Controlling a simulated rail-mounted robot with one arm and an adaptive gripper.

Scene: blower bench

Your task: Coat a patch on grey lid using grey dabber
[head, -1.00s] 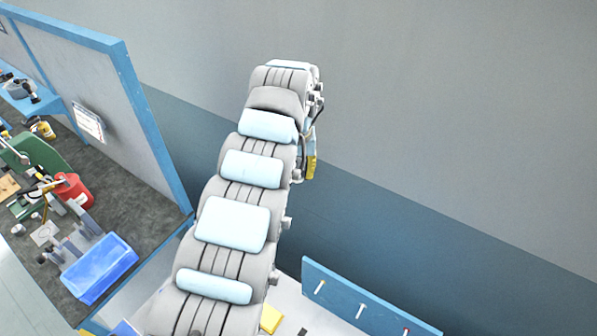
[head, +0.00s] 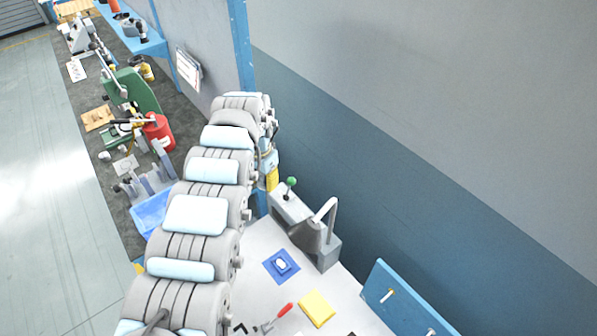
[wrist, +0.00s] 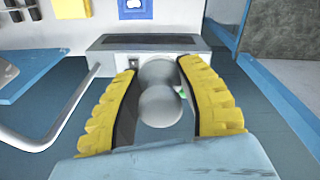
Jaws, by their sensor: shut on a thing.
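In the wrist view my gripper (wrist: 159,70) has its two yellow ribbed fingers closed around a smooth grey rounded thing, which I take to be the grey dabber (wrist: 160,106). Its lower end is hidden. In the head view my arm hides most of the gripper; only a yellow part (head: 272,179) shows, near the bench's far left end. A blue square (head: 290,275) lies flat on the white bench with a small pale piece (head: 281,264) on it; I cannot tell whether this is the grey lid. The blue square also shows at the top of the wrist view (wrist: 124,13).
A grey device (head: 327,252) with a bent pale tube and a green knob stands behind the blue square. A yellow pad (head: 316,308), a red-handled tool (head: 284,311) and a blue peg panel (head: 400,307) are nearer. A blue bin (head: 150,216) stands left of my arm.

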